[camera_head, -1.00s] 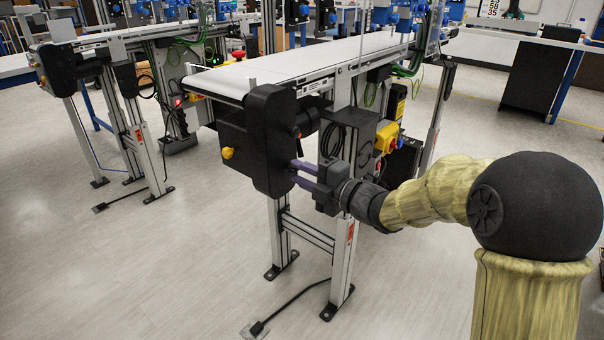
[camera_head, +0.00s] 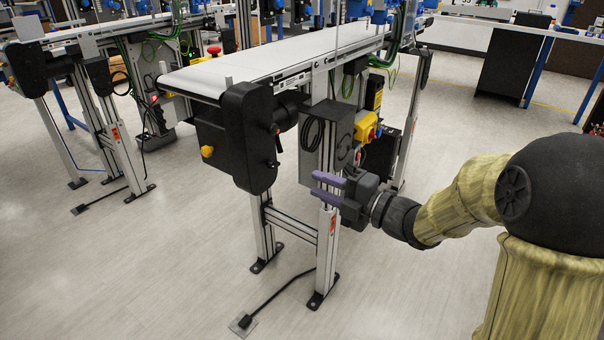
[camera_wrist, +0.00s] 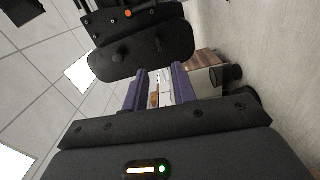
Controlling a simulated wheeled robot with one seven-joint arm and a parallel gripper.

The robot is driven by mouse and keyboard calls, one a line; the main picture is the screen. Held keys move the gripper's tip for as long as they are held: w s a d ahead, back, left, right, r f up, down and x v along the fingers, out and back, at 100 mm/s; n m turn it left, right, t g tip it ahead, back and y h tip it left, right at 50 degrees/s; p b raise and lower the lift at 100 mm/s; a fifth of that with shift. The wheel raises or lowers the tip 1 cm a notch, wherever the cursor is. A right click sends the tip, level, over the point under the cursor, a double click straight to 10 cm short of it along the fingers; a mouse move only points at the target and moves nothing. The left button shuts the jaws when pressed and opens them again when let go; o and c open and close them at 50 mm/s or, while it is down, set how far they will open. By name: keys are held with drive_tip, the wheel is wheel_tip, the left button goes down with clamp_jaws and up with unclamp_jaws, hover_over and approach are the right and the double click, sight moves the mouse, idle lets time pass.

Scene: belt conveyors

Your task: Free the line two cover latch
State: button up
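The near conveyor (camera_head: 270,63) has a black end cover (camera_head: 248,140), with a yellow knob (camera_head: 207,151) on its left side. A small dark lever-like part (camera_head: 278,143) stands at the cover's right edge below a red-orange spot; I cannot tell for sure that it is the latch. In the wrist view a black rounded plate (camera_wrist: 142,50) with two short pegs shows above my fingers. My gripper (camera_head: 316,187) is open and empty, its purple fingers apart, right of and below the cover and not touching it. The fingers also show in the wrist view (camera_wrist: 160,88).
A grey box (camera_head: 325,140) with coiled cable and a yellow-red switch (camera_head: 367,127) sit under the belt, close to my gripper. A conveyor leg (camera_head: 327,250) stands just below my fingers. A second conveyor (camera_head: 95,38) is at left. The floor at front left is clear.

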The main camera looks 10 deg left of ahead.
drive_tip(key=v, duration=0.6)
drive_tip(key=shift+d+p, duration=0.25)
drive_tip(key=shift+p, duration=0.15)
drive_tip(key=shift+s, duration=0.1)
